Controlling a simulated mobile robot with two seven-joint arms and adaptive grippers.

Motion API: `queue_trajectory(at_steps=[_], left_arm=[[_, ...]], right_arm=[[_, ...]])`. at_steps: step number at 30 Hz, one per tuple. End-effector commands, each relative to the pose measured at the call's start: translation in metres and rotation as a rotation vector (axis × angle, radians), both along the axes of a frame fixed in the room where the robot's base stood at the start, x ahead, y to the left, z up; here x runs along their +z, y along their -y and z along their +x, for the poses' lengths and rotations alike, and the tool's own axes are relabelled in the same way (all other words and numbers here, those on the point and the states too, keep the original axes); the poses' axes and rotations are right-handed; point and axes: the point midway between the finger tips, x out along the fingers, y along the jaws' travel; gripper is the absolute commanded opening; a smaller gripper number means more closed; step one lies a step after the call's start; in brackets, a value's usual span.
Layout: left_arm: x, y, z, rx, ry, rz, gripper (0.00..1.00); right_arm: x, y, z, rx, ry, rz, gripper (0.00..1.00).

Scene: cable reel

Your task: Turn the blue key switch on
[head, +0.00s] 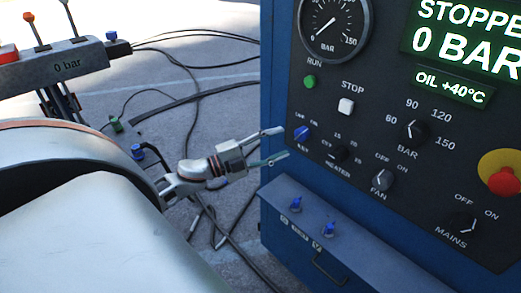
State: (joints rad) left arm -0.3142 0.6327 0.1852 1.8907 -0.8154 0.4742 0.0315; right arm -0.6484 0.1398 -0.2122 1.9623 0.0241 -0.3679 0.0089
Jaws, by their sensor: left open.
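The blue key switch (302,133) is on the control panel's left side, below the green RUN button and above the KEY label. It has OFF and ON marks, and its knob is tilted; its exact setting is too small to read. My left gripper (277,145) comes in from the left, with its two fingers spread and pointing right. Its fingertips are just left of the key switch and slightly below it in the picture. Nothing is between the fingers, and I cannot tell whether they touch the panel. My right gripper is out of view.
The panel (380,212) also has a white STOP button (346,106), HEATER, FAN, BAR and MAINS knobs, and a red emergency button (503,181). The display reads 0 BAR. A blue ledge with two blue fittings (330,229) juts out below. Cables (195,115) lie on the floor.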

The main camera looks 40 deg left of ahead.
Motion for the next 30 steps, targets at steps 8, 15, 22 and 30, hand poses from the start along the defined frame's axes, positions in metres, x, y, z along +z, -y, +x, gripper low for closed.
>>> queue_trajectory(at_steps=[8, 15, 22, 30], left_arm=[[-0.007, -0.019, -0.040, 0.002, -0.002, 0.001, 0.45], [-0.008, -0.025, -0.052, 0.000, 0.000, 0.001, 0.45], [-0.008, -0.025, -0.052, 0.000, 0.001, 0.000, 0.45], [-0.008, -0.025, -0.052, 0.000, 0.000, 0.001, 0.45]], right_arm=[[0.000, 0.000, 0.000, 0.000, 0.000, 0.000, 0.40], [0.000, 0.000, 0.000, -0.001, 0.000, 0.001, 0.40], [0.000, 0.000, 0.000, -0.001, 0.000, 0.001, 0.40], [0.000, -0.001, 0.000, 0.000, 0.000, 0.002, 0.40]])
